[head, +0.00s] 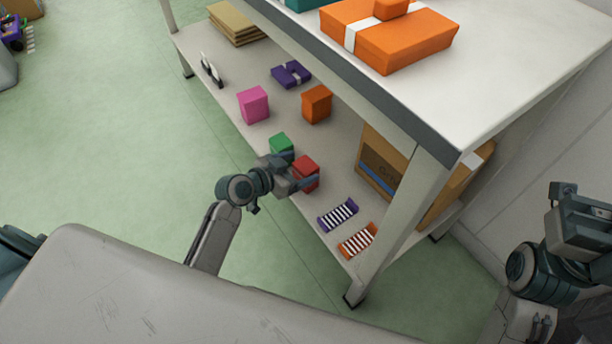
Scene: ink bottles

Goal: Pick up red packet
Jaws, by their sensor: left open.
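The red packet (307,170) is a small box on the lower shelf of the table. My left gripper (303,178) is at the red packet, with its fingers reaching to it. The gripper is open, and it hides part of the packet. I cannot tell whether the fingers touch it. My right gripper (585,205) is at the right edge of the view, apart from the shelf; its fingertips do not show clearly.
A green packet (281,143) stands close behind my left gripper. Pink (253,104) and orange (317,103) boxes stand farther back. Purple (338,215) and orange (357,240) striped items lie nearer. A cardboard box (385,165) and the table leg (405,215) are to the right.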

